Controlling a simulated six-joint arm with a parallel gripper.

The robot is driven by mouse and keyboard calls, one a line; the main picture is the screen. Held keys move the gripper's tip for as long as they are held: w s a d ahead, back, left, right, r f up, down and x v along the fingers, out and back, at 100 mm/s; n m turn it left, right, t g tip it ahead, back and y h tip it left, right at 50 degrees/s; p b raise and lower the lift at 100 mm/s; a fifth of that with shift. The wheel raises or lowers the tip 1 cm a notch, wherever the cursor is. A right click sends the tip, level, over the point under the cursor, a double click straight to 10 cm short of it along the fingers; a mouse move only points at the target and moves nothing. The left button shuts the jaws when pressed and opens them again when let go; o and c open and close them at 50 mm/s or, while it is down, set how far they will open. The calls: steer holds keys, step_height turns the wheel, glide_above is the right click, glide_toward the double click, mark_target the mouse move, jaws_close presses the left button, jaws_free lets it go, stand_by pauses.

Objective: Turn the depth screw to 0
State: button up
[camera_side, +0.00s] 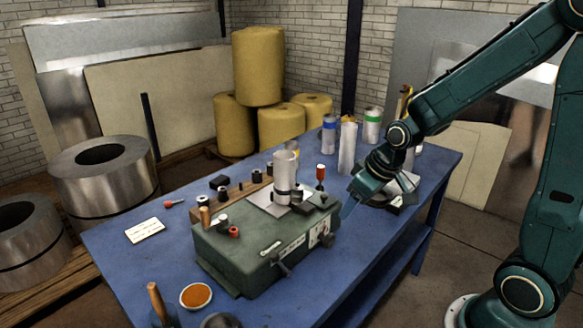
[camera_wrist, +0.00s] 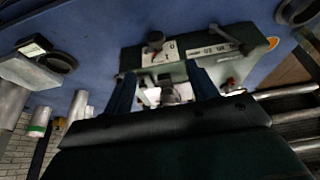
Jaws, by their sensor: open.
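The green bench machine (camera_side: 265,245) stands on the blue table, with a grey upright cylinder (camera_side: 286,165) on top. A white scale plate with a dark knob (camera_side: 327,238) is on its right end. In the wrist view, a white plate with a red pointer (camera_wrist: 158,52) and a dark knob (camera_wrist: 155,37) shows; I take this knob to be the depth screw, but cannot be sure. The pointer's exact reading is too small to tell. My gripper (camera_side: 350,207) is right of the machine, apart from it. Its open, empty fingers (camera_wrist: 160,70) point toward that plate.
A black lever (camera_side: 283,268) sticks out from the machine's front. A bowl of orange stuff (camera_side: 196,295) and a white card (camera_side: 145,230) lie on the blue table (camera_side: 130,265). Several bottles, including a green-banded one (camera_side: 371,125), stand at the back.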

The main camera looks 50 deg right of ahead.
mark_target(332, 238)
steer(key=shift+w+d+f, duration=0.25)
steer(key=shift+f, duration=0.4)
steer(key=shift+w+d+f, duration=0.25)
steer(key=shift+f, duration=0.4)
steer(key=shift+f, duration=0.15)
steer(key=shift+x, duration=6.75)
steer(key=shift+c, duration=0.2)
steer(key=c, duration=0.9)
